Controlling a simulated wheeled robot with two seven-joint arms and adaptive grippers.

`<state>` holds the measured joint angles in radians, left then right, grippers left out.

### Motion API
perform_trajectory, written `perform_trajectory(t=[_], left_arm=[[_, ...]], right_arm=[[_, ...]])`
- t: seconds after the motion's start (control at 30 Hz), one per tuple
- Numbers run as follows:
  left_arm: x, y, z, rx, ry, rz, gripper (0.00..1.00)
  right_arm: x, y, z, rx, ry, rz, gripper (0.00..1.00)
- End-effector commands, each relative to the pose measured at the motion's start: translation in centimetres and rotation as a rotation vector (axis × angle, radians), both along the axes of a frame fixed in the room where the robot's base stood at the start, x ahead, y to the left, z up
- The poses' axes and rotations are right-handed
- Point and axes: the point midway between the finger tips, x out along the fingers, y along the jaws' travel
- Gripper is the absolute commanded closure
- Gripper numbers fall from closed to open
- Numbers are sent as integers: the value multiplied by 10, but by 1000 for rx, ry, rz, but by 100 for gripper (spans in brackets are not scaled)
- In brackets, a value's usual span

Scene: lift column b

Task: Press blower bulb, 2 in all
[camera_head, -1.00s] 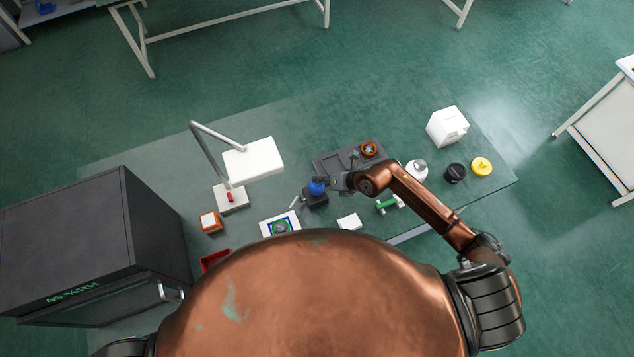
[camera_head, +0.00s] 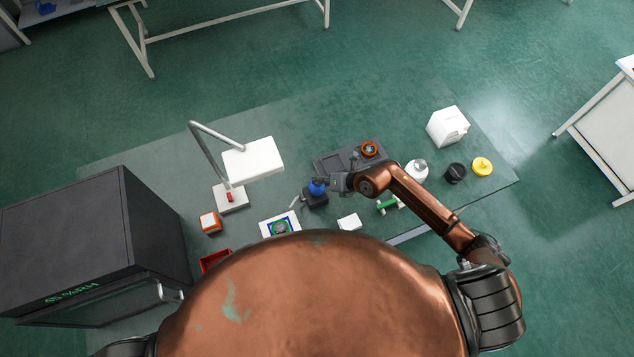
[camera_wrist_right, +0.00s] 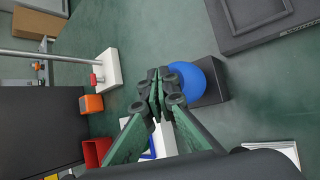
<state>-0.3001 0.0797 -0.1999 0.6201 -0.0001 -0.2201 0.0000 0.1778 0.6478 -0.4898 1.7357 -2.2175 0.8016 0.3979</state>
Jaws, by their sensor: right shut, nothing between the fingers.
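The blower bulb (camera_head: 317,188) is a blue ball on a dark block (camera_head: 316,200) near the middle of the table. It also shows in the right wrist view (camera_wrist_right: 198,82), where the gripper fingers overlap its left side. My right gripper (camera_head: 327,183) reaches in from the right and is at the bulb. In the right wrist view its fingertips (camera_wrist_right: 160,82) are together with nothing between them. I cannot tell whether they touch the bulb. My left gripper is not in view.
A grey tray (camera_head: 328,164) with an orange-ringed part lies behind. A white lamp (camera_head: 254,159) stands to the left, with an orange box (camera_head: 210,222) and a red bin (camera_head: 214,260) nearer. A dark cabinet (camera_head: 90,240) fills the left. A white bottle (camera_head: 417,172) and jars stand right.

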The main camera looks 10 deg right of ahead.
Motion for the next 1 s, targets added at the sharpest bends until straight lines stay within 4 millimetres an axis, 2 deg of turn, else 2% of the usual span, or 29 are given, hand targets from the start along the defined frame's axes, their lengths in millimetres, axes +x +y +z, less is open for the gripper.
perform_trajectory(t=[1.0], left_arm=[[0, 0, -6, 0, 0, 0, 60]], right_arm=[[-1, 0, -11, 0, 2, 0, 100]])
